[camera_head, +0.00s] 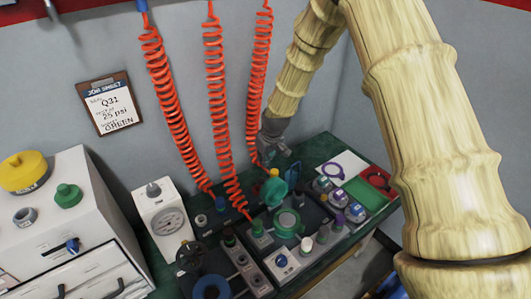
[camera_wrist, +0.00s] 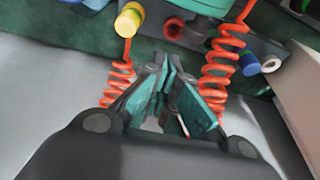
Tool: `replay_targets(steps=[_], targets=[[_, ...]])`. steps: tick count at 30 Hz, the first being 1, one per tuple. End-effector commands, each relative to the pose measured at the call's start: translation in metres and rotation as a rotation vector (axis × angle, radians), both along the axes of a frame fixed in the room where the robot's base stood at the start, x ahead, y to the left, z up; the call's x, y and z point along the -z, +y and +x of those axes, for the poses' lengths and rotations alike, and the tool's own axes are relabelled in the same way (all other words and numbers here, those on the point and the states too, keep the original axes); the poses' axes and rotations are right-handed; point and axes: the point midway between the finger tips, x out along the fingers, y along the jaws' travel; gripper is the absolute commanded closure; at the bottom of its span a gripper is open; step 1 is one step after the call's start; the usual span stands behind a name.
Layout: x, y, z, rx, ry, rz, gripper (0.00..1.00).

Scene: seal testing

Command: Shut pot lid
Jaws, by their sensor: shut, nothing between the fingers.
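A round green pot (camera_head: 288,222) stands on the dark test bench. Its teal lid (camera_head: 293,174) appears raised and tilted at the pot's back edge, so the pot is open. My gripper (camera_head: 272,150) is behind the lid, near the back of the bench, and looks apart from it. In the wrist view its fingers (camera_wrist: 176,78) are together with nothing between them. A teal part (camera_wrist: 205,6) at the top edge of the wrist view is cut off; I cannot tell whether it is pot or lid.
Coiled orange hoses (camera_head: 217,110) hang down close to the left of my gripper. A white gauge box (camera_head: 163,215) stands left of the pot. Several jars (camera_head: 338,197) stand to the right. Small valves and knobs (camera_head: 281,261) surround the pot.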

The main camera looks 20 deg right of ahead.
Motion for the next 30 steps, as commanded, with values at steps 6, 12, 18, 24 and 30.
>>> replay_targets(steps=[6,12,18,24,30], targets=[[0.022,0.002,0.006,0.001,0.002,0.000,1.00],[0.029,-0.001,-0.001,0.002,0.001,0.000,1.00],[0.029,-0.008,-0.020,0.002,0.002,0.000,1.00],[0.030,-0.011,-0.029,0.002,0.001,0.000,1.00],[0.031,-0.012,-0.030,0.002,0.001,0.000,1.00]])
